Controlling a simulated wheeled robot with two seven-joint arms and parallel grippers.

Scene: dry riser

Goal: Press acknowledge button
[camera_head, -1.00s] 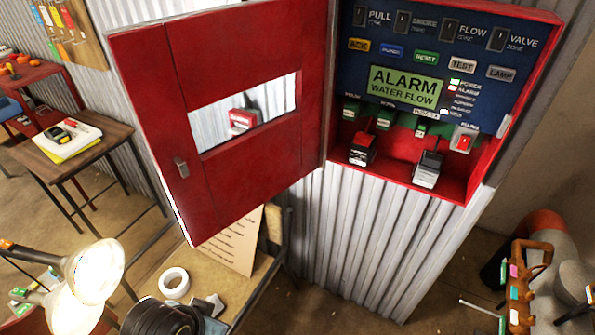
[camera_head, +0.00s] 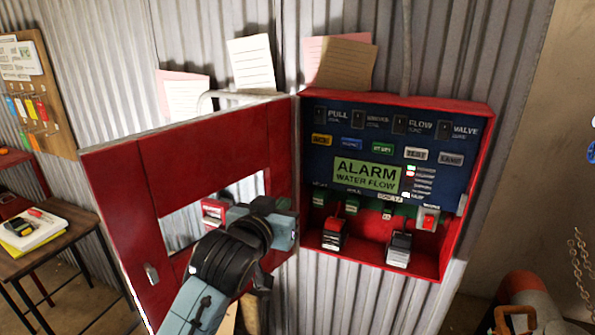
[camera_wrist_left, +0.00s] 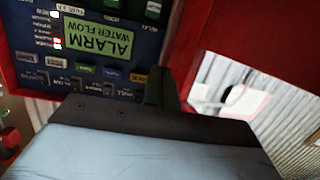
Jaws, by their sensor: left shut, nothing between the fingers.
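The red alarm cabinet (camera_head: 485,150) stands open on the corrugated wall. Its dark blue panel (camera_head: 345,105) holds a row of buttons above the green "ALARM WATER FLOW" display (camera_head: 366,175). The yellow-orange ACK button (camera_head: 322,140) is at the left end of that row. My left gripper (camera_head: 283,205) is in front of the open door near the hinge, left of the panel. In the left wrist view the panel is upside down. There the dark shut fingers (camera_wrist_left: 161,88) appear just right of the yellow button (camera_wrist_left: 138,77); contact cannot be told. My right gripper is not in view.
The red cabinet door (camera_head: 115,190) swings out to the left, with a window cut-out. Two small devices (camera_head: 333,235) (camera_head: 399,248) stand on the cabinet's lower ledge. A red switch (camera_head: 429,218) is at the panel's lower right. Paper notes (camera_head: 252,63) hang above.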

